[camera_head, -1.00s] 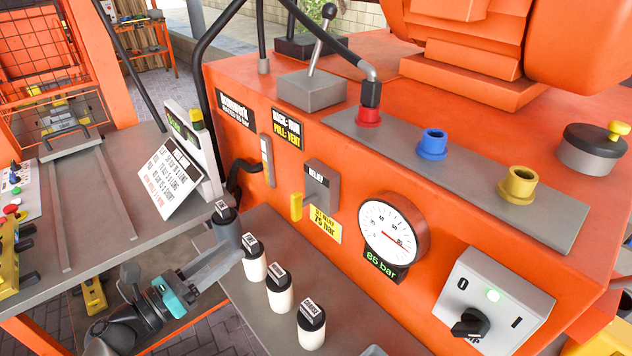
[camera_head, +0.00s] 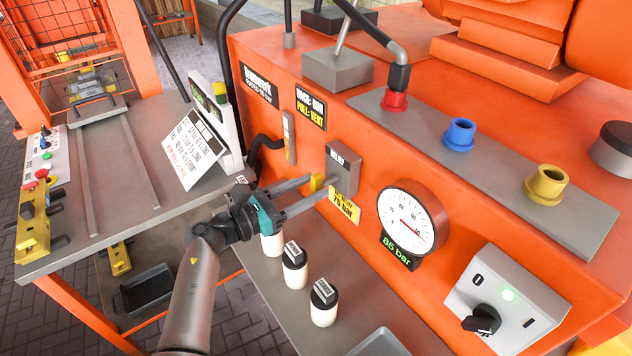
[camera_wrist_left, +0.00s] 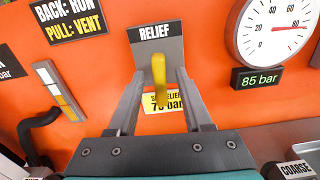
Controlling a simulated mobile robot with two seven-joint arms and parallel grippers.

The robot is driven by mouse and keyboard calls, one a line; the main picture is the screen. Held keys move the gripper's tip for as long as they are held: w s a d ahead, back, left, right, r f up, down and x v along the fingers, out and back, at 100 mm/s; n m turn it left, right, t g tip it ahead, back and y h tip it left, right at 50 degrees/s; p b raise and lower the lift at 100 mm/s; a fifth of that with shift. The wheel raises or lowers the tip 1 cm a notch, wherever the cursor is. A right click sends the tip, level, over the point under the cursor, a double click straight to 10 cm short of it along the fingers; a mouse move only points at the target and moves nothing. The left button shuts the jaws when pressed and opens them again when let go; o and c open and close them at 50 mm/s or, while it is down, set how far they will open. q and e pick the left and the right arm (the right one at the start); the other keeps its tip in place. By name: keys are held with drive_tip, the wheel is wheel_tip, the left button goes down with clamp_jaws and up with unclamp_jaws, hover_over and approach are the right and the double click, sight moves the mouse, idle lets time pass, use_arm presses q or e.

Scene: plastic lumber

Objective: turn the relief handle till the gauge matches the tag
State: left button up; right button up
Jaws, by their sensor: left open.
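The yellow relief handle (camera_head: 316,183) sticks out under the grey RELIEF block (camera_head: 342,165) on the orange panel. It points down in the left wrist view (camera_wrist_left: 160,85). My left gripper (camera_head: 323,186) is open, with one finger on each side of the handle; in the wrist view (camera_wrist_left: 160,76) gaps show between handle and fingers. The yellow tag (camera_head: 345,206) below reads 75 bar and is partly covered by the handle in the wrist view. The round white gauge (camera_head: 408,218) has a red needle, and its green display (camera_head: 398,254) reads 85 bar. My right gripper is not in view.
Several black-capped white canisters (camera_head: 294,272) stand on the grey ledge below my left gripper. A pump switch box (camera_head: 505,300) with a green light is at right. A lettered white sign (camera_head: 193,150) stands on the left bench. Red, blue (camera_head: 459,135) and yellow ports line the top.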

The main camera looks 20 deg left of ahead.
sight(324, 183)
use_arm(q)
drive_tip(key=shift+x, duration=1.05)
clamp_jaws()
